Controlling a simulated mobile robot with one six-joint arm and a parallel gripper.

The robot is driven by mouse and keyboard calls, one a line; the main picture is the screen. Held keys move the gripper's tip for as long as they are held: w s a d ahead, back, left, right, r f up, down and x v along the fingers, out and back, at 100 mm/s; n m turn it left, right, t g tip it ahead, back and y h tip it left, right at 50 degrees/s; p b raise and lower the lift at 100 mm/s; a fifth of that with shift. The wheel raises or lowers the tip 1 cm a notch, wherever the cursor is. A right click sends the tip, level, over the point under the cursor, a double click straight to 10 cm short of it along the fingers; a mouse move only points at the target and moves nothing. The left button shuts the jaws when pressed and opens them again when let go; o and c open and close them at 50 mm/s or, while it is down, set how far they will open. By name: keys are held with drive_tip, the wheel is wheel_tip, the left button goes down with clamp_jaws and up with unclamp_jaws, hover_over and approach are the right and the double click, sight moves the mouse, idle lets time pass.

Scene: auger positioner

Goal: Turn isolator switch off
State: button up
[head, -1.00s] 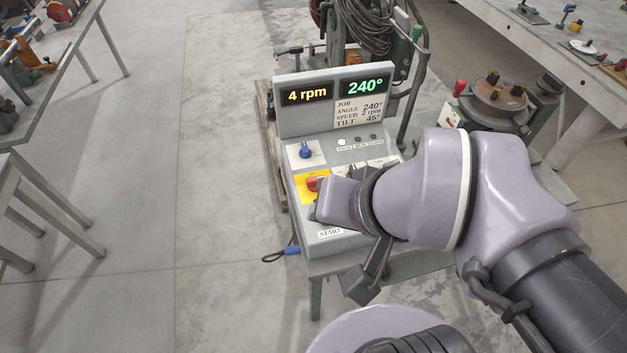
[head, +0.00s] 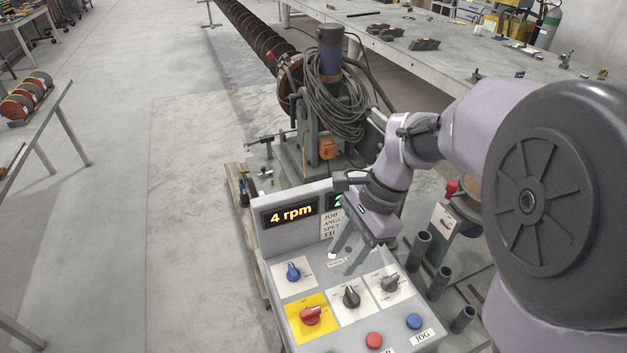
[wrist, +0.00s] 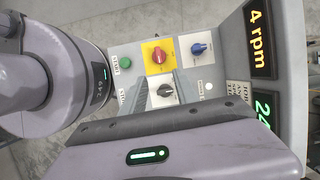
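A red rotary switch (head: 312,315) on a yellow plate sits at the panel's lower left, its handle lying roughly sideways in the head view. It also shows in the wrist view (wrist: 158,55), uncovered. The grey control console (head: 268,247) has a lit display (head: 290,214) reading 4 rpm; a second, green-lit display (head: 335,201) is mostly hidden by my arm. My gripper (head: 345,255) is above the upper panel, up and right of the red switch and apart from it. Its two fingers are spread, with nothing between them.
Beside the red switch are a blue knob (head: 293,271), a black knob (head: 351,297) and another dark knob (head: 390,284). A red button (head: 374,340) and a blue button (head: 414,321) lie along the front. Upright tubes (head: 419,250) stand right of the console.

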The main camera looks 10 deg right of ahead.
drive_tip(key=b, duration=0.8)
approach(311, 310)
drive_tip(key=x, duration=0.8)
drive_tip(key=shift+a+f, duration=0.15)
drive_tip(key=shift+f, duration=0.25)
drive_tip(key=shift+c, duration=0.5)
clamp_jaws()
